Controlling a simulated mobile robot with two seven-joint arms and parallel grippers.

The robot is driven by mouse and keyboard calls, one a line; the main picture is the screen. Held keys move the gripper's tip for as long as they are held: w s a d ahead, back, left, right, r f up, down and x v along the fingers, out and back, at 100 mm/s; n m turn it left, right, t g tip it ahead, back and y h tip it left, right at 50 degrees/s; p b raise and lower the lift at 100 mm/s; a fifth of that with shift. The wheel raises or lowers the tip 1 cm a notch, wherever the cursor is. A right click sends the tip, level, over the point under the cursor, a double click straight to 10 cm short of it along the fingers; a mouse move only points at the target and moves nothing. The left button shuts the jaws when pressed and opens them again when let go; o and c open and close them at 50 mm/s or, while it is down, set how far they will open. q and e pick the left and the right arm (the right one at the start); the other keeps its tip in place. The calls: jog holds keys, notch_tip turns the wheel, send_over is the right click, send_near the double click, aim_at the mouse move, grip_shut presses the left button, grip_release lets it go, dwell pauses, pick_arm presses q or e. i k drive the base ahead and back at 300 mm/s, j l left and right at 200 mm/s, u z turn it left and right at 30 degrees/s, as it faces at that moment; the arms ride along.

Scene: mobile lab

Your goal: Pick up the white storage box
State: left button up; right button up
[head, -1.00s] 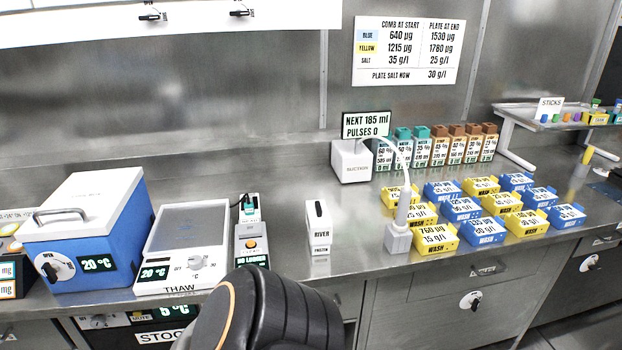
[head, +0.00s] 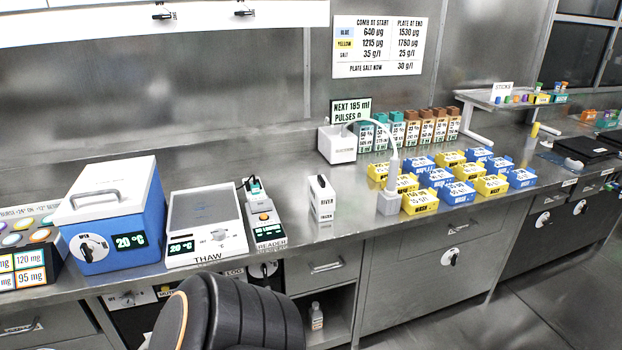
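No thing in the head view is marked as a storage box, so I cannot tell which is meant. A blue box (head: 113,216) with a white lid, grey handle and 20 °C display stands at the left. A white block (head: 338,145) with a hose stands at the back middle. Neither of my grippers is in view. A black part of my own body shows at the bottom, below the bench edge.
Several blue and yellow wash boxes (head: 419,203) fill the bench's middle right. A raised shelf (head: 478,97) stands farther right. Open floor (head: 480,325) shows at lower right.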

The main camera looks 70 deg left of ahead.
aim_at(321, 196)
jog(key=k+l, duration=0.35)
jog(key=u, duration=2.1)
jog(key=i+l+u, duration=0.25)
jog(key=i, duration=0.15)
jog(key=j, duration=0.1)
